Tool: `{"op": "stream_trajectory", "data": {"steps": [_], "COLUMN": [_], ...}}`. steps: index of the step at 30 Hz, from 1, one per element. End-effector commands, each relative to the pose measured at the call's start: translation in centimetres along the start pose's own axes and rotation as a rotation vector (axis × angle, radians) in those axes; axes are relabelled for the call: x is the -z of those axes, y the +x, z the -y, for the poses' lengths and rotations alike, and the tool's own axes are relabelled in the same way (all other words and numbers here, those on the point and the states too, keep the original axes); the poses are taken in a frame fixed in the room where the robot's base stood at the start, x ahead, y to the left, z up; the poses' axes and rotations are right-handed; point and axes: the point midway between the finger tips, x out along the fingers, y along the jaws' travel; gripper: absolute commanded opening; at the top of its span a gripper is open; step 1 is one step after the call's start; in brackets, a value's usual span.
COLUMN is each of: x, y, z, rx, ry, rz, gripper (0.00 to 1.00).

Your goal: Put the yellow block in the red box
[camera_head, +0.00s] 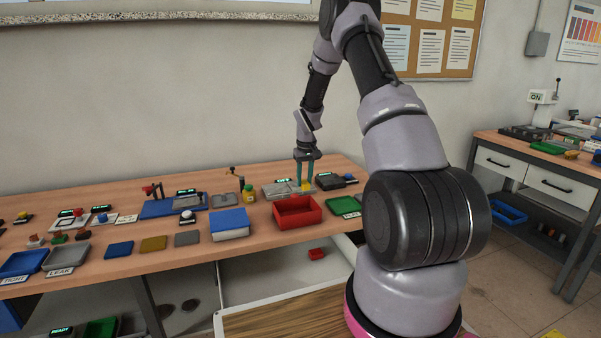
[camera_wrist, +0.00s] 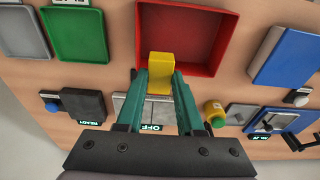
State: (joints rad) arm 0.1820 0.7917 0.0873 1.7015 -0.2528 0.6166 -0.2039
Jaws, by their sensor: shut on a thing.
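The yellow block (camera_wrist: 161,72) is held between the teal fingertips of my gripper (camera_wrist: 161,88) in the wrist view. In the head view my gripper (camera_head: 305,172) points down at the back of the table, over a grey device, and the yellow block (camera_head: 306,187) shows small at its tips. The red box (camera_head: 298,212) is open on top and stands on the table just in front of the gripper. In the wrist view the red box (camera_wrist: 222,55) lies beyond the fingertips and looks empty where visible. The block overlaps its near rim in that view.
A grey device with an OFF display (camera_wrist: 150,127) lies under the gripper. A green tray (camera_wrist: 77,35) and a blue block-like box (camera_wrist: 287,57) flank the red box. A yellow bottle (camera_head: 248,193) stands left of the device. A small red item (camera_head: 317,253) lies below the table.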

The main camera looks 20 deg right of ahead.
Motion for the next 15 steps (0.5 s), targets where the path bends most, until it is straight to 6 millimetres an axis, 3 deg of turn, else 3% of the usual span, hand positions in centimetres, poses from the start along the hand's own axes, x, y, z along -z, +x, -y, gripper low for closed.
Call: {"op": "stream_trajectory", "data": {"steps": [5,15], "x": [0.6,0.2], "y": [-0.5,2.3], "z": [-0.6,-0.6], "rx": [0.000,0.000], "ry": [0.005,0.004], "rz": [0.001,0.001], "gripper": [0.00,0.00]}}
